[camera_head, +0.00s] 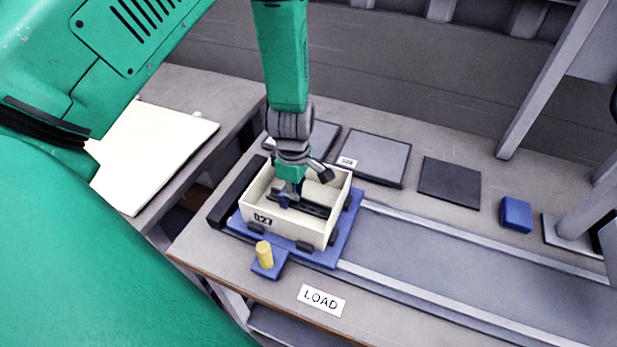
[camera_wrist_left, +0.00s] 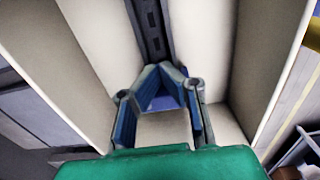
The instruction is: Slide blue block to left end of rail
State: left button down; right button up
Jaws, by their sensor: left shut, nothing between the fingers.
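A cream box (camera_head: 290,231) marked 027 sits on a blue carriage (camera_head: 340,240) at the left end of the long track. A dark rail (camera_head: 316,209) lies along the inside of the box; it also shows in the wrist view (camera_wrist_left: 150,30). My left gripper (camera_head: 290,201) points down into the box at the rail. In the wrist view its blue-padded fingers (camera_wrist_left: 163,72) meet at the tips, shut and empty. A small blue patch (camera_wrist_left: 160,103) shows between the fingers; I cannot tell whether it is the blue block. My right gripper is not in view.
A blue cube (camera_head: 516,213) sits on the bench at the right. A yellow peg (camera_head: 264,254) stands at the carriage's front corner, near a LOAD label (camera_head: 321,300). Dark flat pads (camera_head: 449,182) lie behind the track. The track (camera_head: 470,258) right of the box is clear.

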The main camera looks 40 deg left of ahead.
pick_arm(q)
jog(key=shift+s+a+p, duration=0.15)
jog(key=shift+a+p, duration=0.4)
jog(key=shift+a, duration=0.15)
jog(key=shift+s+a+p, duration=0.15)
jog(key=shift+a+p, duration=0.35)
jog(key=shift+a, duration=0.15)
dwell(3.1)
jog(key=shift+d, duration=0.35)
dwell(0.7)
jog(key=shift+r+p, duration=0.15)
jog(key=shift+p, duration=0.25)
jog(key=shift+r+p, duration=0.8)
jog(key=shift+r, duration=0.05)
jog(key=shift+w+r, duration=0.1)
jog(key=shift+r, duration=0.05)
jog(key=r+p, duration=0.3)
jog(key=r, duration=0.1)
jog(key=shift+d+r, duration=0.1)
jog(key=shift+d, duration=0.2)
jog(key=shift+d+r, duration=0.1)
jog(key=shift+r, duration=0.2)
